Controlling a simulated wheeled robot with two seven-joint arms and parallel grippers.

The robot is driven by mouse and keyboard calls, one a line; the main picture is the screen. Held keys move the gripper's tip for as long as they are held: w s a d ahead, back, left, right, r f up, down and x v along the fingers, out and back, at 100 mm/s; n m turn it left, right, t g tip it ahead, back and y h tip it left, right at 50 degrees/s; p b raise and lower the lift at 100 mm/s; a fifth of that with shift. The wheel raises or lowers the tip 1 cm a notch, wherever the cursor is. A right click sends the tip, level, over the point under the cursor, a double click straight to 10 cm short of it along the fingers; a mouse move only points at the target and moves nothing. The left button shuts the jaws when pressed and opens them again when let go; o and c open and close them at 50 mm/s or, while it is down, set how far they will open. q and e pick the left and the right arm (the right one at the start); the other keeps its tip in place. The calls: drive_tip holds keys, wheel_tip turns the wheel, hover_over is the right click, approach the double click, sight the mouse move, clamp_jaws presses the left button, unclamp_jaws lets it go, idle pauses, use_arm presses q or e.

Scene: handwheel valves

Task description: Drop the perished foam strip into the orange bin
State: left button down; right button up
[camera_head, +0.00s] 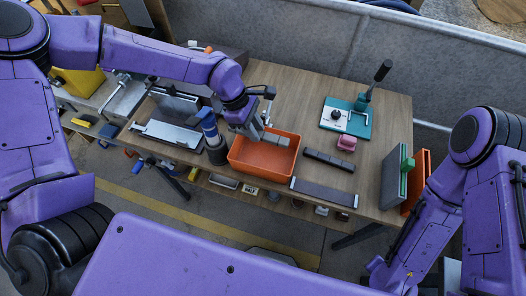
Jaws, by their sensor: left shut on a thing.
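The orange bin (236,172) stands near the front edge of the wooden table, left of the table's middle. My left gripper (261,128) is over the bin's back part, pointing down. It is shut on a grey strip (272,138), likely the foam strip, which shows at the bin's back right side. I cannot tell whether the strip touches the bin. A similar dark segmented strip (330,160) lies on the table to the right of the bin. My right arm is at the right edge, and its gripper does not show.
A long dark bar (323,193) with pale ends lies at the front edge. A black cup (217,151) with blue-handled tools is left of the bin. Upright panels (394,182) stand at right.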

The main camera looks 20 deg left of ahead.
use_arm(q)
wheel_tip(320, 180, down, 6)
drive_tip(key=b, duration=0.4)
drive_tip(key=shift+r, duration=0.25)
drive_tip(key=c, duration=0.8)
unclamp_jaws()
drive_tip(key=shift+r, duration=0.1)
drive_tip(key=b+v, duration=0.2)
drive_tip(key=v, duration=0.8)
drive_tip(key=shift+r, duration=0.15)
drive_tip(key=shift+w, duration=0.1)
